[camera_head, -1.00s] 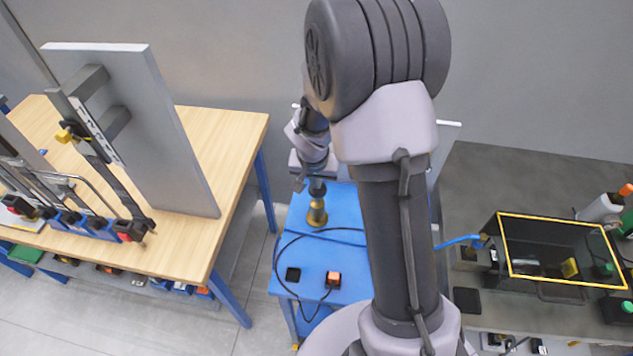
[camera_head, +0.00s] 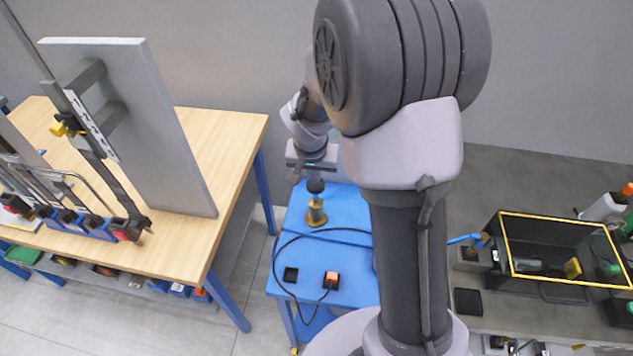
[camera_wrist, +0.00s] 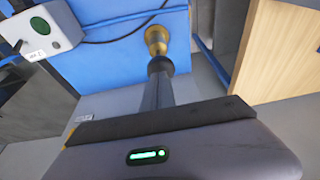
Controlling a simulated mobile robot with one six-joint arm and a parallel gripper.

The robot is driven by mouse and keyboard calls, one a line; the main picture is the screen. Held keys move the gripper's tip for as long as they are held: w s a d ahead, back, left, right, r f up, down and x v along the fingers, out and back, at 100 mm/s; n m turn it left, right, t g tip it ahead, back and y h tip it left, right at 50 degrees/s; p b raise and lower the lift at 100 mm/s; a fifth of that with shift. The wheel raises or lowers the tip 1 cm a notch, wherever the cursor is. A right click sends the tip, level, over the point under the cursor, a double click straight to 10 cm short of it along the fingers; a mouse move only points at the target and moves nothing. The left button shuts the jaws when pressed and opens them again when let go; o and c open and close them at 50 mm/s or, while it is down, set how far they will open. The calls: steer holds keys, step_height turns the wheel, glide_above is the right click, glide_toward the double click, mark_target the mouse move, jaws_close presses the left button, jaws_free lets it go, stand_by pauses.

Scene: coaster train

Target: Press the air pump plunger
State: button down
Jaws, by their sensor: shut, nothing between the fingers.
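The air pump is a small brass cylinder (camera_head: 316,213) upright on the blue table, with a dark round knob (camera_head: 315,187) as its plunger above it. In the wrist view the brass part (camera_wrist: 156,38) and the dark knob (camera_wrist: 160,65) line up just beyond my fingertips. My gripper (camera_head: 314,176) is shut and empty, pointing down above the knob. Its fingers also show in the wrist view (camera_wrist: 158,82). A gap between fingertips and knob cannot be made out, so I cannot tell whether they touch.
The blue table (camera_head: 345,262) carries a black square (camera_head: 290,274), an orange-topped block (camera_head: 332,280) and a looping black cable. A wooden workbench (camera_head: 232,140) with an upright grey panel (camera_head: 130,125) stands left. A yellow-rimmed dark box (camera_head: 545,265) is at right.

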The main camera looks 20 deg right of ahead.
steer(key=p+v, duration=0.1)
steer(key=v, duration=0.5)
steer(key=shift+w+r, duration=0.15)
steer(key=shift+r, duration=0.3)
steer(key=shift+a, duration=0.15)
stand_by(0.7)
